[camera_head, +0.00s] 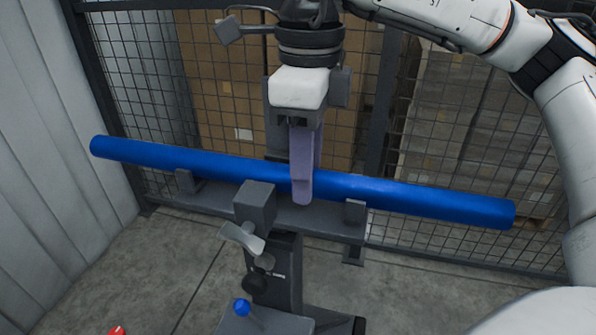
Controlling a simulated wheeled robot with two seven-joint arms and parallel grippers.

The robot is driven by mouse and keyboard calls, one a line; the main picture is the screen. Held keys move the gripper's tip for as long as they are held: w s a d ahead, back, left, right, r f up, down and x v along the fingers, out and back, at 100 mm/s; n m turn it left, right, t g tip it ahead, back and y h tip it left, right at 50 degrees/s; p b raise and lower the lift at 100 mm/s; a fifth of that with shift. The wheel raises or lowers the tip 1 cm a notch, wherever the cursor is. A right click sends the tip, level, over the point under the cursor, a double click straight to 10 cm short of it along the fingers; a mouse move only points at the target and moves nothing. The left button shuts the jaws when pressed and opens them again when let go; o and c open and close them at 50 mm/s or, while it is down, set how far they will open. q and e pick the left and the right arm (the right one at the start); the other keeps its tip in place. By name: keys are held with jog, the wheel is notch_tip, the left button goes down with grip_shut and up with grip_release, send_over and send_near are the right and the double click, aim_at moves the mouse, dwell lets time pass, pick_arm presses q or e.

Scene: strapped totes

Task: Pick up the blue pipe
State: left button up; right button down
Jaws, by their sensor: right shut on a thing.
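A long blue pipe (410,196) lies level across the middle of the camera_head view, tilted slightly down to the right. It is at the grey support stand (280,213), between or above its small upright stops; whether it touches the stand I cannot tell. My right gripper (302,185) comes down from above with its purple-grey fingers around the pipe near its middle. It is shut on the pipe. The nearer finger hides a short piece of the pipe. My left gripper is not in view.
A grey block (256,203) with a clamp handle (243,238) stands in front of the pipe. A blue knob (241,307) and a red object (117,331) are lower down. A wire mesh fence (440,165) stands close behind, a pale corrugated wall (50,150) at left.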

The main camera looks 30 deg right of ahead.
notch_tip(320, 180, up, 18)
jog(key=p, duration=0.1)
jog(key=shift+f, duration=0.15)
dwell(0.3)
